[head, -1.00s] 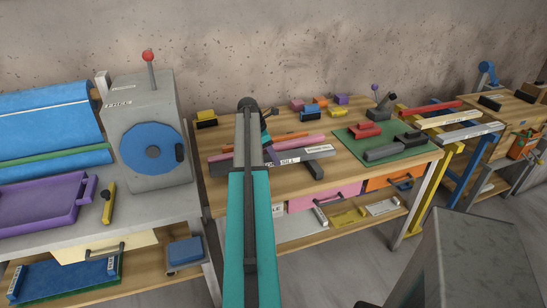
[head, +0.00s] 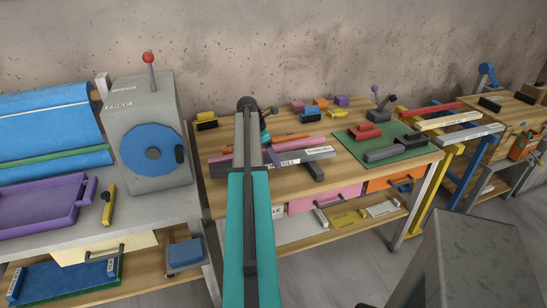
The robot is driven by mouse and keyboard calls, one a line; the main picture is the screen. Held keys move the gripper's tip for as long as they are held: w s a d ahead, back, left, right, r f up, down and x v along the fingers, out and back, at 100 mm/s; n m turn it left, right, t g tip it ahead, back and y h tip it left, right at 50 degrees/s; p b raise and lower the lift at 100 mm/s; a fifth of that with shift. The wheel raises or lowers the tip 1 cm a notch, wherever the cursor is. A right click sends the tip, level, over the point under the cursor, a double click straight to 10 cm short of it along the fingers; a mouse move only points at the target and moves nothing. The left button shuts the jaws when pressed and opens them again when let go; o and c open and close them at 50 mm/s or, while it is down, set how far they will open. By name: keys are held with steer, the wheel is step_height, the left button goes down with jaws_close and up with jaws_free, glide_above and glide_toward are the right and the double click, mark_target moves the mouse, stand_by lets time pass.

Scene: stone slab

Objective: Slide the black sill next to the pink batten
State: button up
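The black sill (head: 322,154), a long dark bar with a white label, lies on the wooden workbench, running left to right. The pink batten (head: 305,144) lies just behind it, roughly parallel. My arm crosses in front of both and hides their middle parts, so I cannot tell whether they touch along their length. My gripper (head: 267,150) is around the end of the arm, near the sill and batten. Its fingers are mostly hidden by the arm, and I cannot tell whether they are open or touching the sill.
A dark block (head: 316,172) is in front of the sill. An orange strip (head: 292,136) lies behind the batten. A green mat (head: 392,137) with red and grey pieces is to the right. Small coloured blocks stand at the back. A grey machine (head: 150,110) stands to the left.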

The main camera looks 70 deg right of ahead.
steer(key=b+v, duration=0.2)
steer(key=v, duration=1.1)
steer(key=shift+f, duration=0.1)
